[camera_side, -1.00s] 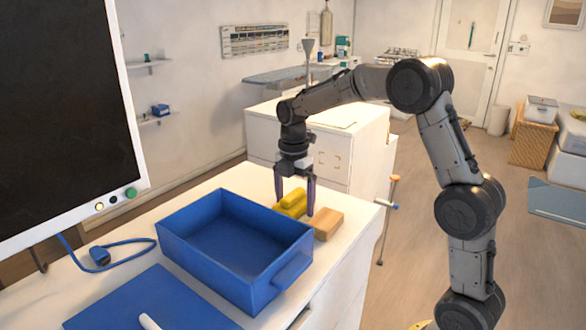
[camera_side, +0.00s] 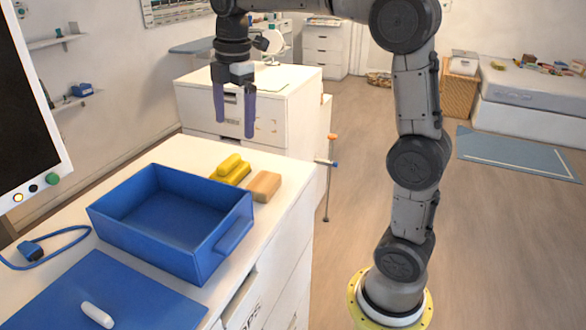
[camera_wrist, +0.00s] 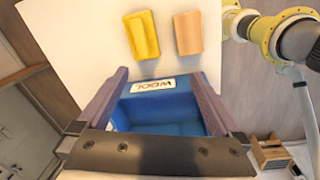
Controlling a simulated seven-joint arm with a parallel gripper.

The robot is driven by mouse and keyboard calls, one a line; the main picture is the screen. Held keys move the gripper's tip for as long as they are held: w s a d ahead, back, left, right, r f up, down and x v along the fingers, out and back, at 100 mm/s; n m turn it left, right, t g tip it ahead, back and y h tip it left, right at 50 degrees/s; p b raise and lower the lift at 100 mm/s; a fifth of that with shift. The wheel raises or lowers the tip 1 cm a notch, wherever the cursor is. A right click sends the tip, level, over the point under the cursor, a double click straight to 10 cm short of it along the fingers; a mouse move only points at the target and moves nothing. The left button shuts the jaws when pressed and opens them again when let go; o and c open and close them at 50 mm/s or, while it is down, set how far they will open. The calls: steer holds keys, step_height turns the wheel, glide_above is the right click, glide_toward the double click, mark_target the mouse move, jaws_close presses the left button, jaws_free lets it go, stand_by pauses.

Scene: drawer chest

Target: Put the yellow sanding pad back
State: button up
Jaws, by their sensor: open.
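The yellow sanding pad (camera_side: 230,168) lies on the white worktop just behind the blue open box (camera_side: 127,228), with its raised grip on top. It also shows at the top of the wrist view (camera_wrist: 142,35). A tan block (camera_side: 264,186) lies to its right and also shows in the wrist view (camera_wrist: 188,33). My gripper (camera_side: 234,124) is open and empty, raised above the worktop near the pad. In the wrist view, the blue box's labelled front (camera_wrist: 178,84) appears between my fingers. The box's inside looks empty in the side view.
A blue panel (camera_side: 135,290) with a white handle (camera_side: 97,315) lies at the front left. A white chest front (camera_side: 285,265) with partly hidden lettering is below the worktop. A screen (camera_side: 25,110) stands at the left. A white cabinet (camera_side: 285,110) stands behind.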

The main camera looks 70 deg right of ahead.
steer(key=s+a+f+m+t, duration=0.2)
steer(key=s+a+f+m, duration=0.1)
steer(key=s+m, duration=0.4)
steer(key=s+a+f+m+t, duration=0.2)
steer(key=s+a+f+m, duration=0.2)
steer(key=s, duration=1)
steer(key=f+m, duration=0.1)
steer(key=m, duration=0.2)
steer(key=shift+f+t, duration=0.2)
steer(key=shift+t, duration=0.1)
